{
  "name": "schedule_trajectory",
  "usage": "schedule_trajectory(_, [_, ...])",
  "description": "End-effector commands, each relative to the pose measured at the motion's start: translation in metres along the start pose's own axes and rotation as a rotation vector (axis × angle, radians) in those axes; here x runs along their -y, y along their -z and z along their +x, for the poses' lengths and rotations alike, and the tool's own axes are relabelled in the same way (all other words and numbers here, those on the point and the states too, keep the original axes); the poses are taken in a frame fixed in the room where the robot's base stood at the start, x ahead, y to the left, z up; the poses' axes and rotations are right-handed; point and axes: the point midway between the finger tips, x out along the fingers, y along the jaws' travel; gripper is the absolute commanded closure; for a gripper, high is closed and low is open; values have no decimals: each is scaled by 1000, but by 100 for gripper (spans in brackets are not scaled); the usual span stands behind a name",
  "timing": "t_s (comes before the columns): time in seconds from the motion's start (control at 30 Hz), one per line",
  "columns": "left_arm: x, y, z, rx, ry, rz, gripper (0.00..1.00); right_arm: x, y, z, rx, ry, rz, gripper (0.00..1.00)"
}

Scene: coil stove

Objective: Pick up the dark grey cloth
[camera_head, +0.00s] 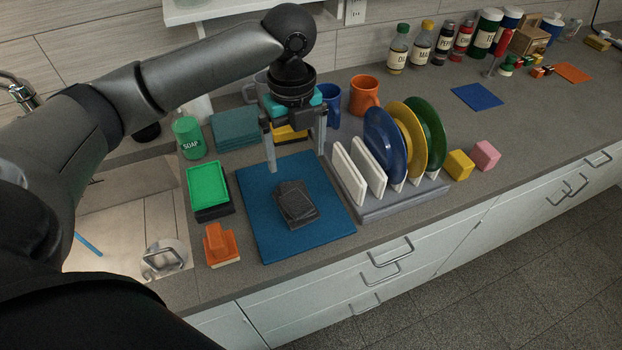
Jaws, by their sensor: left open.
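The dark grey cloth (296,203) is folded into a small block. It lies on the blue mat (264,238) on the counter. My left gripper (295,160) points down above the far part of the mat, its two fingers apart with nothing seen between them. In the picture it is above the cloth and does not touch it. My right gripper is out of view.
A dish rack (409,203) with plates stands right of the mat. Mugs, including an orange mug (364,95), stand behind.

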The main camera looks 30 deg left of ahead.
Motion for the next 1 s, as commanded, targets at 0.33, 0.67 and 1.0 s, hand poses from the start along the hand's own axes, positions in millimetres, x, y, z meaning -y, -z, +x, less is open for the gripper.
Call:
schedule_trajectory(0.33, [-3, -3, 46, -5, -10, 11, 0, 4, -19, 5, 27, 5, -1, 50])
schedule_trajectory(0.67, [-2, -4, 94, -1, -5, 11, 0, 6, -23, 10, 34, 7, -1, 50])
schedule_trajectory(1.0, [-6, -6, 133, -2, -8, 10, 0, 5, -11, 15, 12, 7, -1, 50])
